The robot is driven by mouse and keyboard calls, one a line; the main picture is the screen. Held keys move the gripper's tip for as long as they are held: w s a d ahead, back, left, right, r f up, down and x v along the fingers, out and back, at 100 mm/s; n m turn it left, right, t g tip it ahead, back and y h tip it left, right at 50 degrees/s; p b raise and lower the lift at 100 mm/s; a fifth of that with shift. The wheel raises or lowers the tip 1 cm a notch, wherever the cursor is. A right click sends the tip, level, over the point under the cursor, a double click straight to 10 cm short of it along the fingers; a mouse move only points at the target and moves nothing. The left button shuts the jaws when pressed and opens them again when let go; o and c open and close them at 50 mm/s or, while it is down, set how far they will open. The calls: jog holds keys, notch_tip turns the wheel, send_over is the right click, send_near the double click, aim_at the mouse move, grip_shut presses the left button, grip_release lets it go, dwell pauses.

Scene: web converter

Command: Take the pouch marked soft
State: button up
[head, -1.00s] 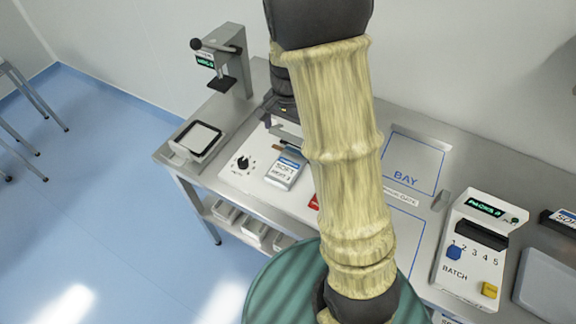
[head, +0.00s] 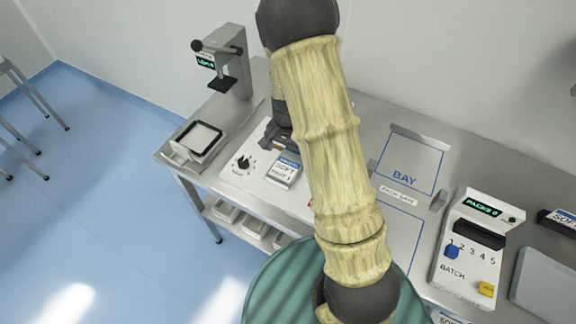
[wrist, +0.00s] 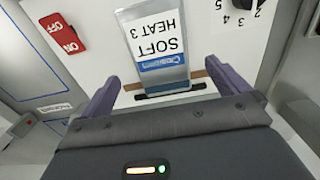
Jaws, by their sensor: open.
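The pouch marked SOFT, HEAT 3 (head: 284,170) lies on the white panel of the bench, left of my arm in the head view. In the wrist view the pouch (wrist: 160,45) shows its blue-and-white label upside down. My gripper (wrist: 165,88) is open, with one purple finger to each side of the pouch's near end. I cannot tell how high the fingers are above the panel. In the head view my arm hides most of the gripper.
A dial (head: 243,162) sits left of the pouch, and a red ON/OFF switch (wrist: 62,34) is near it. A press (head: 225,62) and a framed tray (head: 176,152) stand at the bench's left. The BAY area (head: 408,160) is empty. A batch box (head: 470,250) stands at right.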

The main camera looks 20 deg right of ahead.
aim_at(288, 164)
jog(key=shift+f+p, duration=0.45)
jog(key=shift+f, duration=2.35)
jog(key=c, duration=1)
